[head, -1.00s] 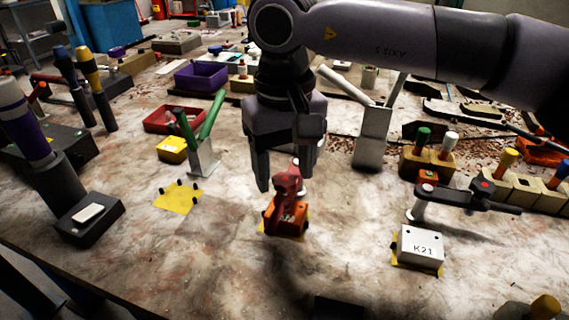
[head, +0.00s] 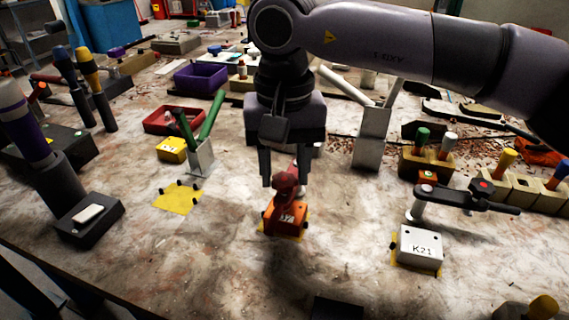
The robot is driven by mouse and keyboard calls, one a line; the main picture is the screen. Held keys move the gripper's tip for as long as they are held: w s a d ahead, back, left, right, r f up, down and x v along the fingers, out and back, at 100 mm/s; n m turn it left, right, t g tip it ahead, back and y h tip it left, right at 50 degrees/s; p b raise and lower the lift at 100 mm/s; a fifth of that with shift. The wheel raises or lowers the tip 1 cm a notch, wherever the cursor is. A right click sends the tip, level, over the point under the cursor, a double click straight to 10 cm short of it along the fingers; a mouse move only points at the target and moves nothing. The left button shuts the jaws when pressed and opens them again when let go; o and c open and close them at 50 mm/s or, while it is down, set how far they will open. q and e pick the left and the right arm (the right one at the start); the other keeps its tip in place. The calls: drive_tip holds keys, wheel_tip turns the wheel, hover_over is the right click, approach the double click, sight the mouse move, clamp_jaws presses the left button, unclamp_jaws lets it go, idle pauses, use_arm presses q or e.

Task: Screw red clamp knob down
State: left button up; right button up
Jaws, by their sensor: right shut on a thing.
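The red clamp knob (head: 286,182) stands on top of an orange block (head: 287,217) near the middle of the bench. The block has a partly covered label and sits on a yellow mat. My right gripper (head: 284,183) points straight down from above with its fingers around the upper part of the knob and is shut on it. The fingers and the block hide the clamp parts behind. My left gripper is not in view.
A white K21 block (head: 419,244) and a dark-handled clamp (head: 467,194) stand to the right. A green-handled clamp (head: 201,154) and an empty yellow mat (head: 179,197) are to the left. The bench in front is mostly clear.

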drive_tip(key=m, duration=0.6)
drive_tip(key=shift+r+m, duration=0.1)
drive_tip(key=shift+m, duration=0.2)
drive_tip(key=m, duration=0.3)
drive_tip(key=shift+m+b, duration=0.3)
drive_tip(key=m, duration=0.2)
drive_tip(key=shift+m, duration=0.4)
drive_tip(key=m+b, duration=0.1)
drive_tip(key=m, duration=0.5)
drive_tip(key=shift+r, duration=0.1)
drive_tip(key=m+b, duration=0.1)
drive_tip(key=m, duration=0.5)
drive_tip(key=shift+m, duration=0.4)
drive_tip(key=m+b, duration=0.1)
drive_tip(key=m, duration=0.3)
drive_tip(key=m+b, duration=0.1)
drive_tip(key=m, duration=0.4)
drive_tip(key=m+b, duration=0.1)
drive_tip(key=m, duration=0.3)
drive_tip(key=shift+m+b, duration=0.45)
drive_tip(key=shift+m, duration=1.65)
